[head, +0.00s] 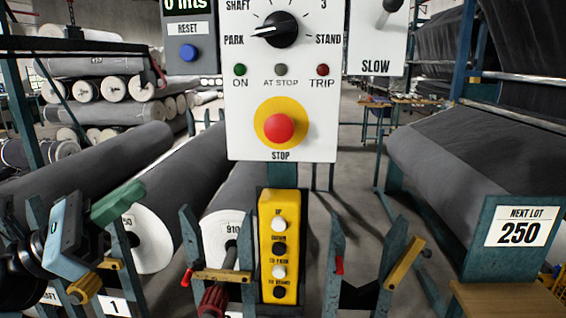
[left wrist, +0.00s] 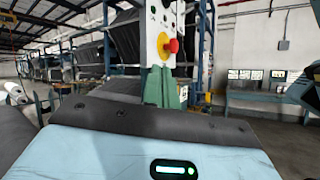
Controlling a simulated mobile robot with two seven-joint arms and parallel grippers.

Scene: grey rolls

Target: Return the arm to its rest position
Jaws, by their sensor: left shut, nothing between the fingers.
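My left arm comes in at the lower left of the head view. Its gripper (head: 136,194) has green fingers that are closed together with nothing between them. It points right and slightly up, in front of the grey rolls and apart from the control panel (head: 310,130). In the left wrist view the green fingers (left wrist: 161,72) stand closed together, beyond the pale blue gripper body with its lit green bar.
The panel has a red stop button (head: 279,128) and a black selector knob (head: 281,30) pointing to PARK. A yellow button box (head: 266,245) hangs below. Grey fabric rolls (head: 95,165) lie left; a large roll (head: 480,150) lies right. Open floor shows between.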

